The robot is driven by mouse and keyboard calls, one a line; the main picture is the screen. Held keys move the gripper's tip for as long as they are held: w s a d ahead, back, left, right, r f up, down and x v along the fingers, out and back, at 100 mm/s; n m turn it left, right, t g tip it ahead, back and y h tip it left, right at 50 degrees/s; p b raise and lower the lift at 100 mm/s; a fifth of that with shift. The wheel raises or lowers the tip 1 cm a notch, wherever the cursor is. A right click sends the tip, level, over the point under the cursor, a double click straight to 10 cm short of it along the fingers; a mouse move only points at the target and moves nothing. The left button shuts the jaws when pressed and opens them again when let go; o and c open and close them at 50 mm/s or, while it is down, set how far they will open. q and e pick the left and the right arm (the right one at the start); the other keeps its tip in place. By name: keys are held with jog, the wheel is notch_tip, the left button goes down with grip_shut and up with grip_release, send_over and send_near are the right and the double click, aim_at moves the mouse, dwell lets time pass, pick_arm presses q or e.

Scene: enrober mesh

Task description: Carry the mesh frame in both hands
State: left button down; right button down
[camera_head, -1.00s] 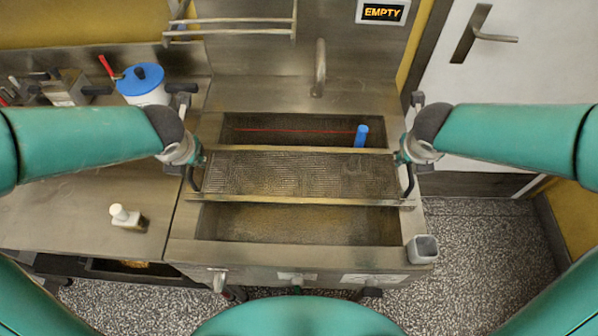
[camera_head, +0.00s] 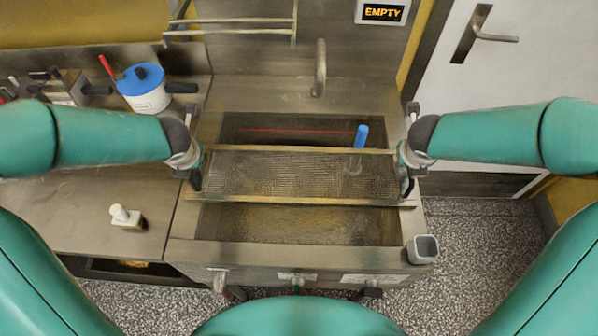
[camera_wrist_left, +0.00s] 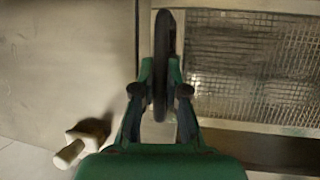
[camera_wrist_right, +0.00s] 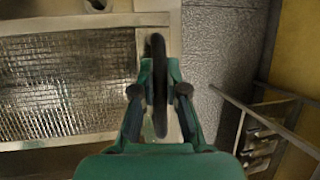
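The mesh frame (camera_head: 300,175), a metal rectangle with woven wire mesh, spans the middle of the steel basin (camera_head: 300,222) from left to right. It looks level. It has a black handle at each end. My left gripper (camera_head: 193,172) is at the left handle, and the left wrist view shows its fingers against both sides of that handle (camera_wrist_left: 163,50). My right gripper (camera_head: 405,172) is at the right end, and its fingers close on the right handle (camera_wrist_right: 158,60) in the right wrist view. I cannot tell whether the frame rests on the basin or hangs just above it.
A blue upright piece (camera_head: 361,135) and a red line (camera_head: 290,130) show in the basin behind the frame. A grey cup (camera_head: 422,249) sits at the front right corner. A display (camera_head: 383,12) reads EMPTY.

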pick_arm(q)
jog(key=shift+r, duration=0.1)
pick_arm(e)
jog(key=shift+r, duration=0.15)
dwell(0.4)
